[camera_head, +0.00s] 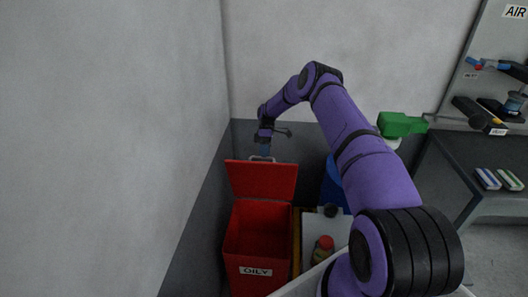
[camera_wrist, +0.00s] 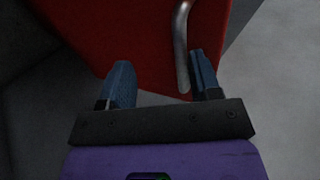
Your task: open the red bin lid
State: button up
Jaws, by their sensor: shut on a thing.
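The red bin (camera_head: 257,240), labelled OILY, stands at the lower left in the head view with its inside showing. Its red lid (camera_head: 262,181) is swung up and stands nearly upright at the back of the bin. The lid's metal handle (camera_head: 263,159) is at the lid's upper edge. My gripper (camera_head: 265,150) is at that handle, with the arm reaching over from the right. In the wrist view, my gripper (camera_wrist: 160,60) has the curved handle (camera_wrist: 181,50) between its two blue fingers, nearer the right one. The red lid (camera_wrist: 125,30) fills the view behind.
A grey wall stands close on the left. A blue bin (camera_head: 333,188) and a white surface with a red-capped bottle (camera_head: 323,250) are right of the red bin. A green object (camera_head: 401,124) and a dark workbench (camera_head: 460,165) are farther right.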

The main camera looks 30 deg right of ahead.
jog(key=shift+s+d+f, duration=0.1)
jog(key=shift+f, duration=0.05)
dwell(0.3)
jog(key=shift+v, duration=5.6)
